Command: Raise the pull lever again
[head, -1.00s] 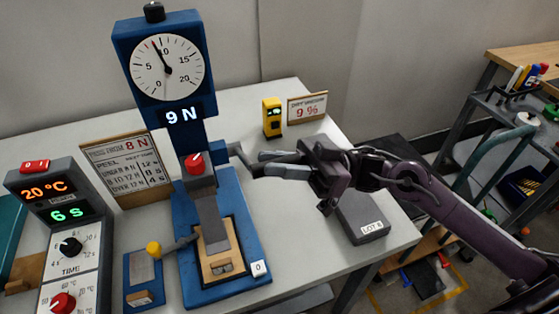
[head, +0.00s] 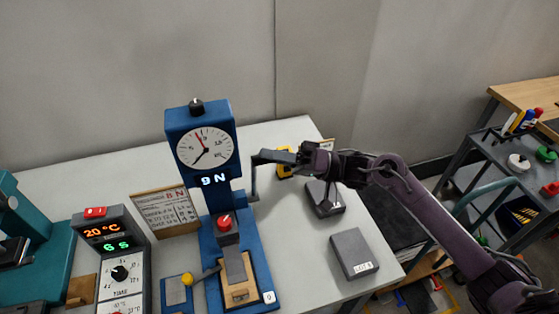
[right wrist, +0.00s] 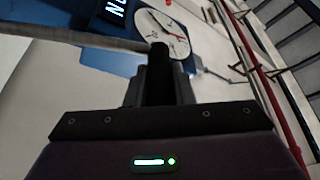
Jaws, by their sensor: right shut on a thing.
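The blue force tester (head: 222,253) stands on the table with a round dial (head: 204,149), a lit display reading 9 N and a red knob. Its grey pull lever (head: 254,187) rises along the tester's right side to my right gripper (head: 262,158), beside the dial. In the right wrist view my right gripper (right wrist: 158,90) is shut on the lever's black handle (right wrist: 159,65). A grey bar runs left from that handle. The gripper hides the handle in the head view. My left gripper is not in view.
A timer box (head: 108,252) showing 20 °C and 6 s stands left of the tester, beside a teal machine (head: 45,248). A sign (head: 165,210) stands behind. Two grey blocks (head: 352,253) (head: 324,198) lie to the right. A tool cart (head: 500,190) stands beyond the table.

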